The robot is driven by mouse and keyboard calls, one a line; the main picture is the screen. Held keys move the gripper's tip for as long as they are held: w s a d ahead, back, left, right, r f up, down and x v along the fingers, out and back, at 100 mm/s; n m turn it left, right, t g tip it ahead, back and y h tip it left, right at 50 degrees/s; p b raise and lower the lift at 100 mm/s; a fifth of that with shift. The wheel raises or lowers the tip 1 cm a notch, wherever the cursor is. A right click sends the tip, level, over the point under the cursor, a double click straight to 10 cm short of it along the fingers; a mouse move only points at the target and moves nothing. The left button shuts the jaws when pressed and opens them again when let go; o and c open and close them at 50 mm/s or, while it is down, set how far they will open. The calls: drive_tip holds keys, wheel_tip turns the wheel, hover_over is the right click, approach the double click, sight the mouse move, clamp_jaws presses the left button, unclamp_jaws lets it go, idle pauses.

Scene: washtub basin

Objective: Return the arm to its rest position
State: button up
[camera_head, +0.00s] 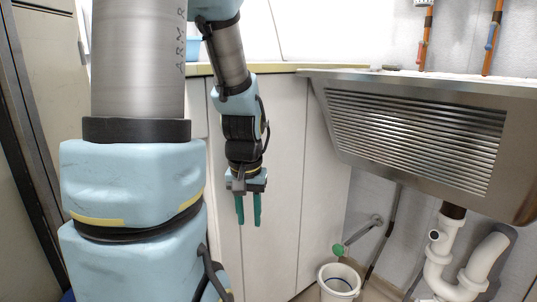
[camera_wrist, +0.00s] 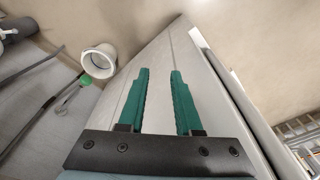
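My gripper (camera_head: 248,208) hangs at the end of my arm with its green fingers pointing down, in front of the white cabinet panels (camera_head: 284,200). In the wrist view my gripper (camera_wrist: 158,92) shows two green fingers spread apart with nothing between them. It is open and empty. My arm is bent, with its large blue and grey links filling the left of the head view. The gripper touches nothing that I can see.
A metal basin (camera_head: 400,80) with a louvred front juts out at the right. White drain pipes (camera_head: 440,262) run below it. A white bucket (camera_head: 338,275) stands on the floor, also in the wrist view (camera_wrist: 97,63). A counter edge (camera_head: 280,67) lies behind my arm.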

wheel_tip(320, 180, up, 39)
drive_tip(key=s+a+p, duration=0.1)
drive_tip(key=s+p, duration=0.1)
drive_tip(key=p, duration=3.6)
drive_tip(key=shift+s+a+r+n, duration=0.15)
drive_tip(key=shift+s+a+n, duration=0.15)
drive_tip(key=shift+a, duration=0.1)
